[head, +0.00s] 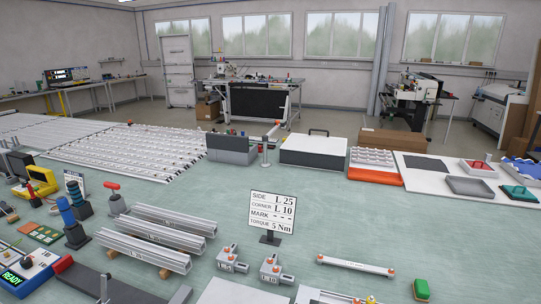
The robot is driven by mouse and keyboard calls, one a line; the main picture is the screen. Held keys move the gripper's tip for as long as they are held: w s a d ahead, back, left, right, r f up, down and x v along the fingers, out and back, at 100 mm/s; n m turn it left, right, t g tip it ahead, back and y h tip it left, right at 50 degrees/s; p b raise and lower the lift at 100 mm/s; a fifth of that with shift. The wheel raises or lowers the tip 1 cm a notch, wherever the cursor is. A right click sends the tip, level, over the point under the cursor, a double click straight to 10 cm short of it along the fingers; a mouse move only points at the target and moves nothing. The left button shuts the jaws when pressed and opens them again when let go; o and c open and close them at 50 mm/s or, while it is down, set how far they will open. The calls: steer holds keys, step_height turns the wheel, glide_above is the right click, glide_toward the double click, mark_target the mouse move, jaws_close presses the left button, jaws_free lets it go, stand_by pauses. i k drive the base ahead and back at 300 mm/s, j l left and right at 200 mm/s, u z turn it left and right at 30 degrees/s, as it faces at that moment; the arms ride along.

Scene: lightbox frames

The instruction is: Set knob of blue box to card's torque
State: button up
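The card (272,213) stands upright on a small dark foot in the middle of the bench. It reads SIDE L 25, CORNER L 10, MARK with dashes, TORQUE 5 Nm. The blue box (45,267) sits at the lower left, partly cut off by the picture's edge. It has a pale top face and a lit green READY display (12,281). Its knob is too small to make out clearly, and I cannot read its setting. My gripper is not in view.
Upright blue-handled tools (68,214) stand behind the blue box, near a green board (42,233). Aluminium profiles (150,245) lie to its right. The bench right of the card is largely clear.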

mark_target(26, 263)
steer(key=u, duration=1.45)
